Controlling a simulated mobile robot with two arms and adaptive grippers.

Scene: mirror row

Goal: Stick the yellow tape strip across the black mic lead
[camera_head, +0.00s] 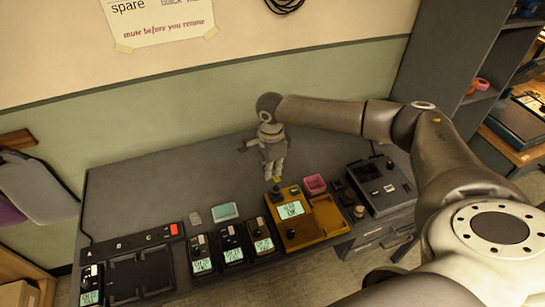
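My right gripper (273,177) hangs over the back middle of the dark table, pointing down, behind the ochre unit. A small yellow patch shows at its fingertips. I cannot tell whether this is the tape strip, or whether the fingers are open or shut. A black cable coil (285,4) hangs on the wall at the top edge, partly cut off. I cannot tell whether it is the mic lead, and no other lead is clear. My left gripper is not in view.
The dark table (140,190) is clear at the back left. Along its front stand a black tray (125,274), several small display packs (232,245), the ochre unit (319,219), a pink box (315,184) and a black device (381,186). Shelves (455,70) rise at right.

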